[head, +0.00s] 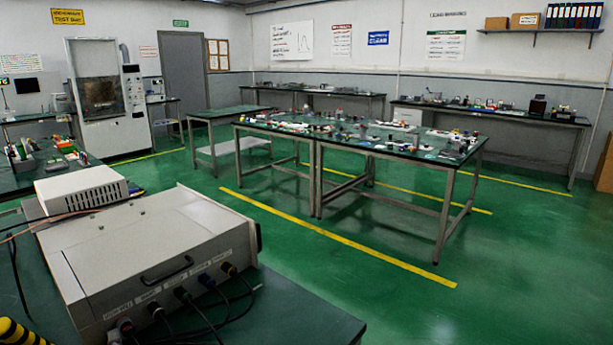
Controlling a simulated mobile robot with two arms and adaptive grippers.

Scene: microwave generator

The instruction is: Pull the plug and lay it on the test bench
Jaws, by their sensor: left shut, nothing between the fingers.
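A grey generator box (130,245) with a black handle lies on a dark green bench top (310,315) at lower left. Several dark plugs sit in a row in its front panel; one plug (230,269) is at the right end, another plug (182,293) is in the middle, and the leftmost plug (125,326) is near the bottom edge. Black cables droop from them. The frame does not show which plug the task means. No fingers of my left gripper show clearly, and none are seen touching a plug. My right gripper is not in view.
A white vented unit (82,190) stands behind the box. A yellow-and-black striped part (14,332) is cut off at the lower left corner. Central tables (345,140) hold many small parts. A smaller table (228,112) is mostly bare. The green floor (350,275) between is clear.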

